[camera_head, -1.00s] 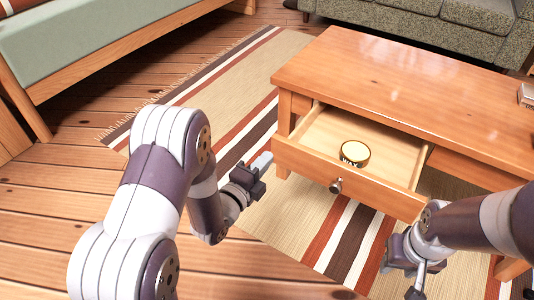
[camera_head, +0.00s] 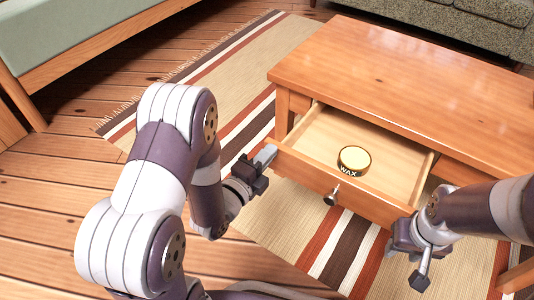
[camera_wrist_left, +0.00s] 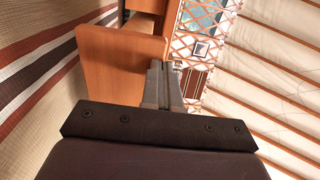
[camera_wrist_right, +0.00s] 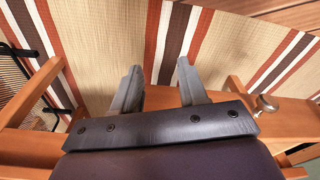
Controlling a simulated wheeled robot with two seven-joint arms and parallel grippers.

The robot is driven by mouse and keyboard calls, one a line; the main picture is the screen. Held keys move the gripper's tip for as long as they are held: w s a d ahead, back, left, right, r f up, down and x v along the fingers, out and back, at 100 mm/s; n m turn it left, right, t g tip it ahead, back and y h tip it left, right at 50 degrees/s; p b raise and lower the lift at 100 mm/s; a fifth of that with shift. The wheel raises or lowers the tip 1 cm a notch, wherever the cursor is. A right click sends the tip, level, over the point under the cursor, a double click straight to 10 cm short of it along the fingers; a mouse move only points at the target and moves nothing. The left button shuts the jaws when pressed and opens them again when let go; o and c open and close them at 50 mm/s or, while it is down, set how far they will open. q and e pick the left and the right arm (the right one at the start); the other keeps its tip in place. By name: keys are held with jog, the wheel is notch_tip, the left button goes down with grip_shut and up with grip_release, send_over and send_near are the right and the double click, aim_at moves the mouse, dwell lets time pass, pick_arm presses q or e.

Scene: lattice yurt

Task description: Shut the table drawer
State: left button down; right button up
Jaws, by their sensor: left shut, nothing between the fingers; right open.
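The wooden table (camera_head: 400,70) has its drawer (camera_head: 315,178) pulled out toward me, with a round knob (camera_head: 332,196) on its front. A round wax tin (camera_head: 353,159) lies in the drawer. My left gripper (camera_head: 266,156) is shut and empty, its fingertips at the left end of the drawer front. In the left wrist view the closed fingers (camera_wrist_left: 165,72) overlap the edge of the drawer front (camera_wrist_left: 112,62); I cannot tell whether they touch. My right gripper (camera_wrist_right: 160,78) is open and empty, to the right of the drawer. In the head view its fingers are partly hidden.
A striped rug (camera_head: 225,75) lies under and left of the table on a plank floor (camera_head: 50,190). A green-cushioned bench (camera_head: 80,40) stands at upper left and a grey sofa (camera_head: 440,28) behind. Floor at the lower left is bare.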

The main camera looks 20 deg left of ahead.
aim_at(305, 116)
pick_arm(q)
jog(key=b+x, duration=0.1)
jog(key=x, duration=1.7)
jog(key=shift+w+b, duration=0.15)
jog(key=shift+b, duration=0.25)
jog(key=shift+f, duration=0.1)
